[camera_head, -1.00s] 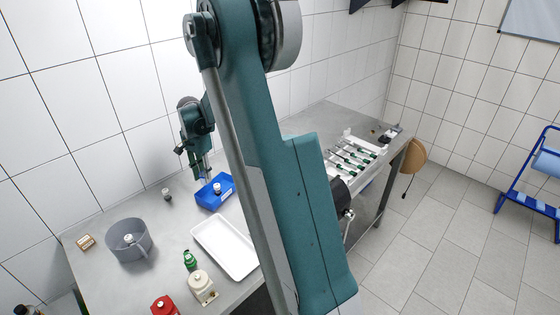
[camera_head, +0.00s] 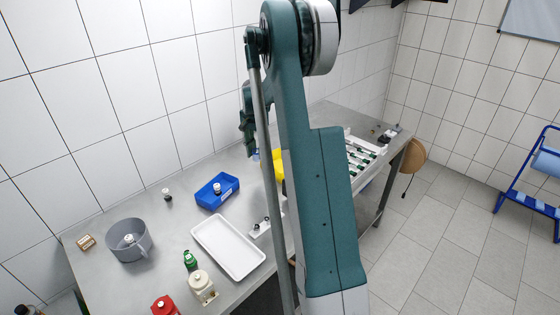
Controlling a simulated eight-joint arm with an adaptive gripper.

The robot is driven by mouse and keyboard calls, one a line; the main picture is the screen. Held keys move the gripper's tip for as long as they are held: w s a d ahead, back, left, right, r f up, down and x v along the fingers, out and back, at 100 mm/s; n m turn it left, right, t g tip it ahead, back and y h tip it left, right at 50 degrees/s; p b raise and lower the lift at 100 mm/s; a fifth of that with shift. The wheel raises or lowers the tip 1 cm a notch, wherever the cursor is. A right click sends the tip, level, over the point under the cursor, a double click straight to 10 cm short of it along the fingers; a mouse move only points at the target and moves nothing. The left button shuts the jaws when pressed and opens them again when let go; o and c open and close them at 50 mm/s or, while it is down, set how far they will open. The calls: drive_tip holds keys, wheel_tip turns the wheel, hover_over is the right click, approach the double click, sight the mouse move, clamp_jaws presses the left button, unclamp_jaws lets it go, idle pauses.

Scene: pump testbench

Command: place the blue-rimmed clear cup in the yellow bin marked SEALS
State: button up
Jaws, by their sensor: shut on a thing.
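My gripper (camera_head: 252,150) hangs over the back of the metal bench, right of the blue bin, partly hidden by my arm. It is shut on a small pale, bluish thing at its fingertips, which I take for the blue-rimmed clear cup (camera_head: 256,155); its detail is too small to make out. A yellow bin (camera_head: 279,166) shows just right of the gripper, mostly hidden behind my arm. Its SEALS marking cannot be seen. The cup appears beside the bin's left edge; I cannot tell its height above the bench.
A blue bin (camera_head: 229,194) holds a small white-topped part. A white tray (camera_head: 228,247), a grey round container (camera_head: 129,246), a green bottle (camera_head: 190,260), a cream part (camera_head: 201,285) and a red part (camera_head: 164,306) stand on the bench. A rack of green-ended parts (camera_head: 360,152) is at right.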

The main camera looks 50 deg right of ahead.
hover_over(280, 170)
idle(0.3)
drive_tip(key=shift+f, duration=3.1)
drive_tip(key=shift+f, duration=0.1)
drive_tip(key=shift+f, duration=1.75)
drive_tip(key=shift+f, duration=0.15)
drive_tip(key=o, duration=0.8)
drive_tip(key=shift+o, duration=0.4)
